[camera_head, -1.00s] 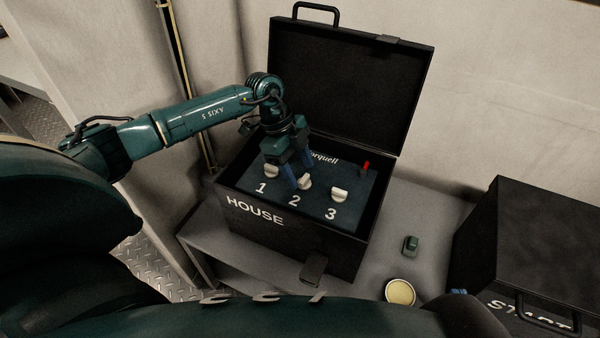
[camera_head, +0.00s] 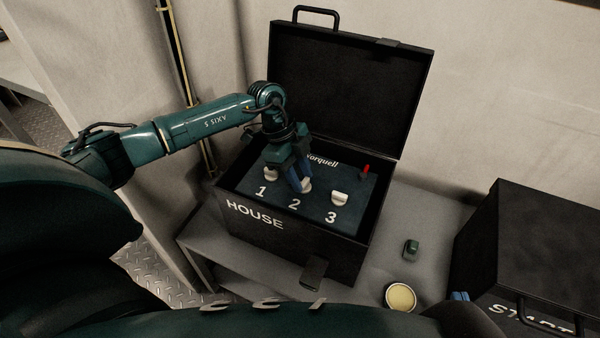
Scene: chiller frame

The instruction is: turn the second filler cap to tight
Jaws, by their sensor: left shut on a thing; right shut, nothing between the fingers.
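The black HOUSE case (camera_head: 283,235) stands open with three white caps on its dark blue panel (camera_head: 320,205). The second filler cap (camera_head: 307,187) sits above the number 2, partly hidden by my fingers. My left gripper (camera_head: 300,186) points down from above and is shut on this cap.
The raised lid (camera_head: 350,85) stands behind the panel. A red lever (camera_head: 365,170) sticks up at the panel's right. The black START case (camera_head: 540,250) is at the right.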

